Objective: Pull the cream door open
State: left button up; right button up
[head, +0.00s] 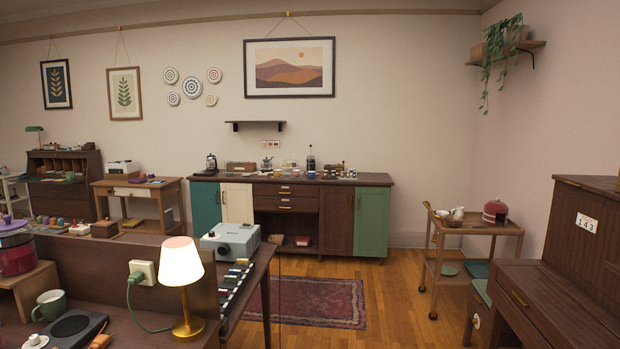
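The cream door (237,204) is on the left part of the dark wood sideboard (303,180) against the back wall. It looks shut, flush with the front. A teal door (206,206) is to its left, and drawers (286,196) over an open bay are to its right. A brown door (337,221) and a green door (371,222) are at the right end. The bottom of the cream door is partly hidden by the grey machine in front. Neither of my grippers is in view.
A desk with a lit lamp (181,264) and a grey machine (230,241) fills the near left. A red rug (310,303) lies on clear wood floor before the sideboard. A wooden cart (470,228) and dark piano-like furniture (560,300) stand at right.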

aim_at(236, 199)
jog(key=i+l+z, duration=0.15)
jog(key=i+l, duration=0.15)
jog(key=i, duration=0.4)
jog(key=i+l+z, duration=0.1)
jog(key=i, duration=0.6)
jog(key=i+l+z, duration=0.15)
jog(key=i, duration=1.55)
jog(key=i+u, duration=0.15)
jog(key=i, duration=0.75)
jog(key=i+u, duration=0.1)
jog(key=i, duration=0.55)
jog(key=i+u, duration=0.15)
jog(key=i, duration=0.45)
jog(key=i+l+u, duration=0.1)
jog(key=i, duration=0.55)
jog(key=i+j+u, duration=0.15)
jog(key=i+u, duration=0.55)
jog(key=i, duration=0.15)
jog(key=i+l+u, duration=0.15)
jog(key=i+u, duration=0.2)
jog(key=i, duration=0.1)
